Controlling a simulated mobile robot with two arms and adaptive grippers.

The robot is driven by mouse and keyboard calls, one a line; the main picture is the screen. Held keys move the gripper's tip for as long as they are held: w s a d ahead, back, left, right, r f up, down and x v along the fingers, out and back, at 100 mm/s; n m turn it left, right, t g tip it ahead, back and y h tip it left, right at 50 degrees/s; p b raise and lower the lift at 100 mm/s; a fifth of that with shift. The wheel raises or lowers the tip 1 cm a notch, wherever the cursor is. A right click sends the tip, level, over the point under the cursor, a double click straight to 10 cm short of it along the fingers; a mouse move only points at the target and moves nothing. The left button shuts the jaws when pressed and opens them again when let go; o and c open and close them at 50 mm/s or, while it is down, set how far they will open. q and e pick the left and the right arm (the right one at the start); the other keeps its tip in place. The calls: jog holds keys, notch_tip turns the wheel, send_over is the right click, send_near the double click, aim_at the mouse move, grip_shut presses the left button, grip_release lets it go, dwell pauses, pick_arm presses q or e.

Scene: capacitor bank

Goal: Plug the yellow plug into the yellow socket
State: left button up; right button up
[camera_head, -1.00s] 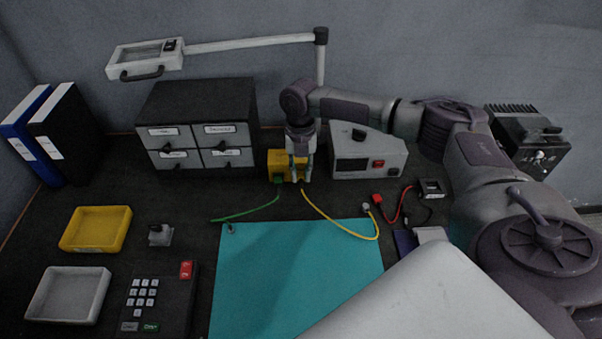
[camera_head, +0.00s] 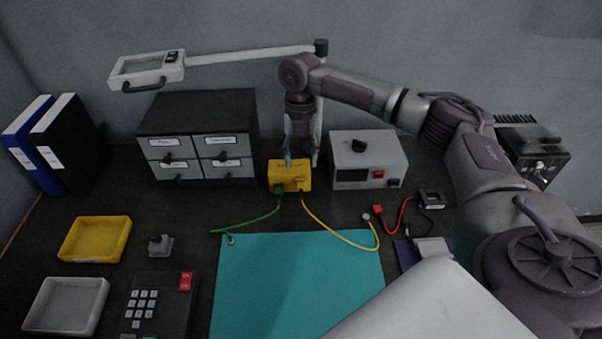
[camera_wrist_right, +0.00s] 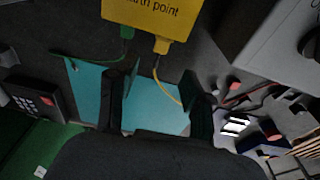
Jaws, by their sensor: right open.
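The yellow box (camera_head: 290,174) stands at the back of the bench, and its lettering ends in "th point" in the right wrist view (camera_wrist_right: 155,14). The yellow plug (camera_wrist_right: 162,45) sits at the box's lower front edge, with its yellow cable (camera_head: 335,231) curving right over the mat. A green plug (camera_head: 279,189) is beside it on the left, also at the box. My right gripper (camera_head: 302,160) is open and empty, above and at the box's top in the head view. Its fingers (camera_wrist_right: 150,95) stand apart in the wrist view, clear of the yellow plug. My left gripper is out of view.
A grey instrument (camera_head: 368,158) stands right of the box, and a drawer cabinet (camera_head: 198,110) stands left. A teal mat (camera_head: 295,285) lies in front. A red lead (camera_head: 394,218) lies on the right. Yellow and white trays (camera_head: 95,239) are at the left.

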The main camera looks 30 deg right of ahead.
jog(key=shift+w+d+r, duration=0.1)
jog(key=shift+w+r, duration=0.05)
jog(key=shift+r, duration=0.85)
jog(key=shift+w+d+r, duration=0.1)
jog(key=shift+r, duration=0.85)
